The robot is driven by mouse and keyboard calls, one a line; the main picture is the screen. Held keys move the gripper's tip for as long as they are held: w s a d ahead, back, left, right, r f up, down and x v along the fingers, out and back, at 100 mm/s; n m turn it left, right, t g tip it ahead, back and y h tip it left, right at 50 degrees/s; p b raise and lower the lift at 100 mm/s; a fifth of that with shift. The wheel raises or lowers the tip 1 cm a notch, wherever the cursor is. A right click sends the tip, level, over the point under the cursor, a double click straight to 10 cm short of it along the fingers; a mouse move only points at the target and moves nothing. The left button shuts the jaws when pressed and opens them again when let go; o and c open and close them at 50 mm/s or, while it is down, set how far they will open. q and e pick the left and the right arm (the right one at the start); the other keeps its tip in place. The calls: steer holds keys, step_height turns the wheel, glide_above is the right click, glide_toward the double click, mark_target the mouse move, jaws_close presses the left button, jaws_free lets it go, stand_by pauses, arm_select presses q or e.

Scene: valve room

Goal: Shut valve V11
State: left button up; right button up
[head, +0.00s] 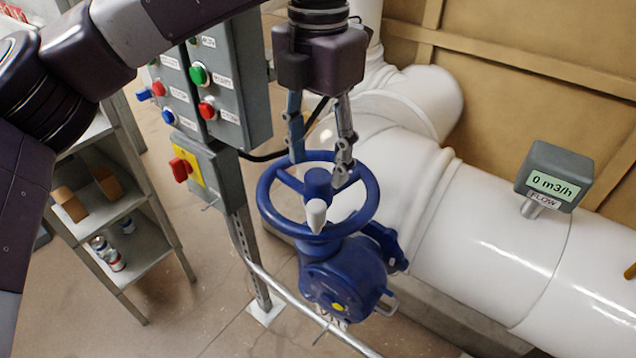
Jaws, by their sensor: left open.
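A blue valve with a round handwheel (266,208) stands in the middle of the head view, beside the white pipe. Its wheel has spokes and a blue hub with a pale, rounded tip (316,216). The blue valve body (335,282) is below the wheel. No V11 label is legible on it. My left gripper (320,168) points down at the far part of the wheel with its two fingers spread. The fingertips overlap the far rim in the picture; I cannot tell whether they touch it. My right gripper is not in view.
A grey meter (557,177) on the white pipe (478,225) reads 0 m3/h and is labelled FLOW. A grey control box (228,88) with coloured buttons and a red switch (181,168) stands left of the wheel. A shelf (125,205) is further left. A metal rail (290,297) crosses below.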

mark_target(318, 175)
arm_select(q)
steer(key=shift+f+b, duration=1.2)
steer(key=shift+f, duration=0.7)
steer(key=shift+s+f+b, duration=0.1)
steer(key=shift+f+b, duration=0.25)
steer(key=shift+f, duration=0.15)
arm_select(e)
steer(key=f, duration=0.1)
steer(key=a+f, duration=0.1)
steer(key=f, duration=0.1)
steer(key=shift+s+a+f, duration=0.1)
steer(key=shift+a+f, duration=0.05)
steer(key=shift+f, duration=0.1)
arm_select(q)
steer(key=shift+o, duration=0.5)
steer(key=shift+f, duration=0.1)
